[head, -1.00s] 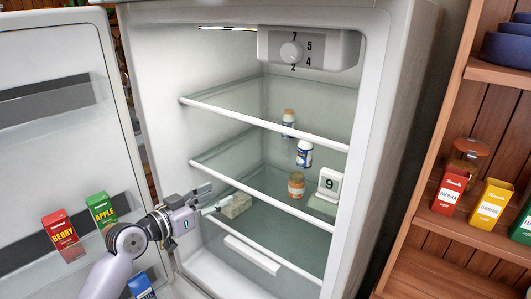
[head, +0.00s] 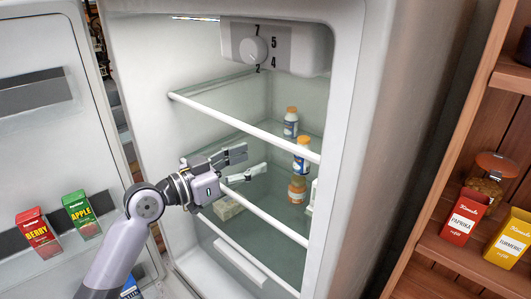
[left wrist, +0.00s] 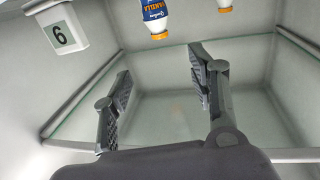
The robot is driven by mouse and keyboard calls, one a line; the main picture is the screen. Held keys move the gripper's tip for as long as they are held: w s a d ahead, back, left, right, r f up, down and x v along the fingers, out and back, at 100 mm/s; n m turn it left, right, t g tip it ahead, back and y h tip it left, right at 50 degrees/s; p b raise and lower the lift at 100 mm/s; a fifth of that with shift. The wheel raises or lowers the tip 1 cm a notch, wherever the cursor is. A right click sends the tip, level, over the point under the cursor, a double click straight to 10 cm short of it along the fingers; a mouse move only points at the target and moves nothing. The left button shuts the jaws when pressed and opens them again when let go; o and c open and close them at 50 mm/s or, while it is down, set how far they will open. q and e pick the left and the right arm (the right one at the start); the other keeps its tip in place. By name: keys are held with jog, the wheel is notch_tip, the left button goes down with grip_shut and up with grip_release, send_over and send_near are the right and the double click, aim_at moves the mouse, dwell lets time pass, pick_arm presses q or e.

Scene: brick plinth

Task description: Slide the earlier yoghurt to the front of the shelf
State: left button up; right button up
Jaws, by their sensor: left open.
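Two white bottles with blue labels and orange caps stand in the fridge: a rear one (head: 290,125) and a nearer one (head: 302,155). In the left wrist view one bottle (left wrist: 155,14), reading VANILLA, appears upside down beside a second (left wrist: 224,4). No dates are readable. My left gripper (head: 252,160) is open and empty at the fridge opening, left of the bottles and apart from them. Its two fingers show spread in the left wrist view (left wrist: 160,66). My right gripper is out of view.
White bars edge the glass shelves (head: 240,127). An orange-capped jar (head: 297,190) and a pale block (head: 228,208) sit lower. The open door holds cartons (head: 80,214).

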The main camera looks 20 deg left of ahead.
pick_arm(q)
jog(key=p+x, duration=0.6)
jog(key=x, duration=1)
jog(key=shift+w+d, duration=0.3)
jog(key=shift+w, duration=0.15)
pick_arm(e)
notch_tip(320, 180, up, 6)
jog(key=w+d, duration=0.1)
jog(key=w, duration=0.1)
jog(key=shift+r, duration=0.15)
pick_arm(q)
jog(key=shift+c, duration=0.2)
jog(key=c, duration=0.5)
jog(key=shift+f, duration=0.1)
grip_shut()
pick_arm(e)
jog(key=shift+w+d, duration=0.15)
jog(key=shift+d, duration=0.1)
